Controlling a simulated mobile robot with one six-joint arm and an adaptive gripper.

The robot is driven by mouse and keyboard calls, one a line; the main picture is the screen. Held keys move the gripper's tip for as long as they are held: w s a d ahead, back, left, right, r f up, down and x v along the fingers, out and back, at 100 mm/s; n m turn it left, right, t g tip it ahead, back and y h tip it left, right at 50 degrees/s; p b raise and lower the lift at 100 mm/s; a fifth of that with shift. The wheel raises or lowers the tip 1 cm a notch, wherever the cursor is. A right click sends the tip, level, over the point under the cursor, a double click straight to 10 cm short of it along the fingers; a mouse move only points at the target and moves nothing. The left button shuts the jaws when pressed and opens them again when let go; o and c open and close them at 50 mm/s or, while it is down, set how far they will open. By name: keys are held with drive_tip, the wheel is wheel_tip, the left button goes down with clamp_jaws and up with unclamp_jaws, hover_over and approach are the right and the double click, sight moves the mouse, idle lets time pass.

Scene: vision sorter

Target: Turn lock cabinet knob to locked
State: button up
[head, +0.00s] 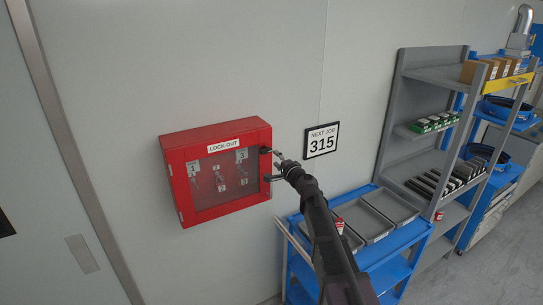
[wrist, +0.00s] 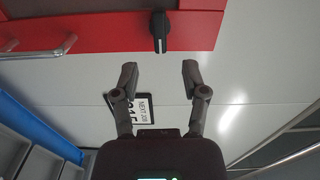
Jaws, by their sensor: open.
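The red lock cabinet (head: 216,171), labelled LOCK-OUT, hangs on the wall with its clear-fronted door closed. Its small black knob (head: 265,150) sits near the upper right of the door. In the wrist view the black knob (wrist: 159,31) shows on the red cabinet face (wrist: 215,25), with a pale line on it running up and down the picture. My gripper (wrist: 159,75) is open and empty, its fingertips apart on either side of the knob's line and short of it. In the head view my gripper (head: 273,166) is just right of the cabinet's right edge.
A NEXT JOB 315 sign (head: 321,140) is on the wall right of the cabinet. A blue cart (head: 292,231) with grey trays (head: 388,206) stands below my arm. A grey shelf (head: 395,117) with boxes is farther right. Tags hang inside the cabinet.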

drive_tip(key=shift+v, duration=2.1)
drive_tip(key=s+d+f+n+g+h+b, duration=0.1)
drive_tip(key=s+d+f+n+g+b, duration=0.3)
drive_tip(key=s+f, duration=0.55)
drive_tip(key=s+d+f+n+g+h+b, duration=0.15)
drive_tip(key=s+f+n+g+b, duration=0.45)
drive_tip(key=f, duration=0.6)
drive_tip(key=s+d+f+g+h+b, duration=0.5)
drive_tip(key=s+d+f+h, duration=0.2)
drive_tip(key=s+d+f, duration=0.5)
drive_tip(key=s+d, duration=0.3)
drive_tip(key=s, duration=0.1)
drive_tip(key=shift+s+f+n, duration=0.3)
drive_tip(key=shift+n, duration=0.1)
drive_tip(key=shift+d+h, duration=0.15)
drive_tip(key=shift+h, duration=0.1)
